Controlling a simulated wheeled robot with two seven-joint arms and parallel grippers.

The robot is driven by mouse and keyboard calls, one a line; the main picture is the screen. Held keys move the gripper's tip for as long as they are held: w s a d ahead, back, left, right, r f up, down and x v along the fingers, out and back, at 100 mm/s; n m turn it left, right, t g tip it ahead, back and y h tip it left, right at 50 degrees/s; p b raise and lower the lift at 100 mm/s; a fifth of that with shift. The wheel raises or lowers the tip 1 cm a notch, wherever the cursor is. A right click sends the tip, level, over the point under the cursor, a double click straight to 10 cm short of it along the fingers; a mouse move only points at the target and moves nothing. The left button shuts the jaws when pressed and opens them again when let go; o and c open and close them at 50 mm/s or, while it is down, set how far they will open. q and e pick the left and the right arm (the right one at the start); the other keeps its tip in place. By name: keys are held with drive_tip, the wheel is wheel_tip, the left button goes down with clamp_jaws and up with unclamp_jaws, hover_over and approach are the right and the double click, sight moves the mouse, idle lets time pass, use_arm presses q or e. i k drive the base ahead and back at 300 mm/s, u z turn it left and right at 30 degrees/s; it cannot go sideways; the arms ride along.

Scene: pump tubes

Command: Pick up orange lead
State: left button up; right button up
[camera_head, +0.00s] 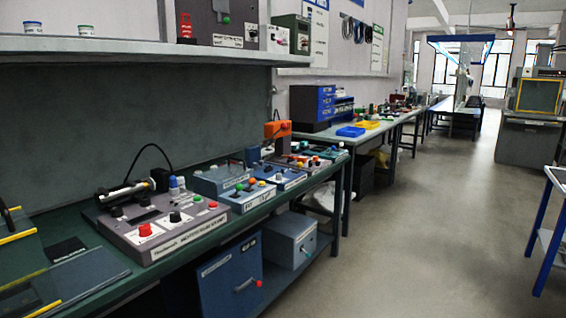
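No orange lead can be made out in the head view. A thin black cable (150,150) arches up from a grey control box (160,222) on the near part of the bench. Neither my left nor my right gripper is in view.
Blue-grey boxes with coloured knobs (247,195) line the bench. A shelf (140,47) hangs above it. A blue cabinet (230,277) and a grey box (289,238) sit beneath. A blue-framed cart (546,230) stands right. The floor (440,220) between is clear.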

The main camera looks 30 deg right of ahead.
sight(303, 160)
drive_tip(key=z, duration=0.95)
drive_tip(key=i, duration=1.1)
drive_tip(key=z, duration=0.85)
